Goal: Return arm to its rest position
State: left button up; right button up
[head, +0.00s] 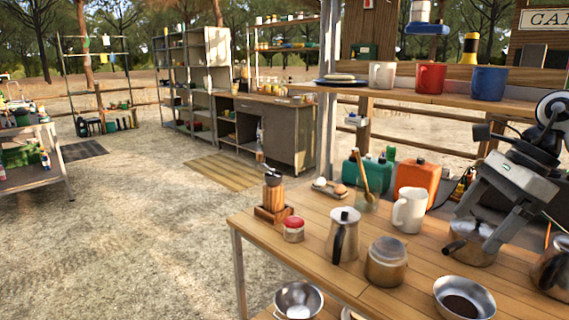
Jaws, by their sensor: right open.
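My right gripper (475,231) reaches in from the right edge, above the right end of the wooden table (330,275). Its two grey fingers point down and to the left and are spread apart. A metal pot (470,252) with a black handle shows at and below the fingertips. I cannot tell whether the fingers touch the pot. The gripper covers part of the table behind it. My left gripper is not in view.
A white jug (409,210), a steel coffee pot (343,236), a lidded jar (386,262) and a metal bowl (464,299) stand left of the gripper. A shelf with mugs (430,78) is behind. Open ground (130,230) lies left.

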jog(key=a+f+m+t+y, duration=0.35)
jog(key=a+m+y, duration=0.4)
jog(key=a, duration=0.55)
jog(key=a+f+m+t+y, duration=0.2)
jog(key=a+f+m+y, duration=0.5)
jog(key=a, duration=0.7)
jog(key=s+d+f+m+t+h, duration=0.15)
jog(key=f+m+t+h, duration=0.3)
jog(key=m, duration=0.65)
jog(key=s+d+f+m+t+h, duration=0.1)
jog(key=d+f+m+t+h, duration=0.35)
jog(key=m, duration=0.75)
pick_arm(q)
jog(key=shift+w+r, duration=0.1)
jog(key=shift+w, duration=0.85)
pick_arm(e)
jog(key=s+f+m+g+h, duration=0.5)
jog(key=s+f+m+h, duration=0.2)
jog(key=s+f+m, duration=0.5)
notch_tip(320, 180, down, 2)
jog(key=shift+s+a, duration=0.3)
jog(key=shift+s, duration=0.15)
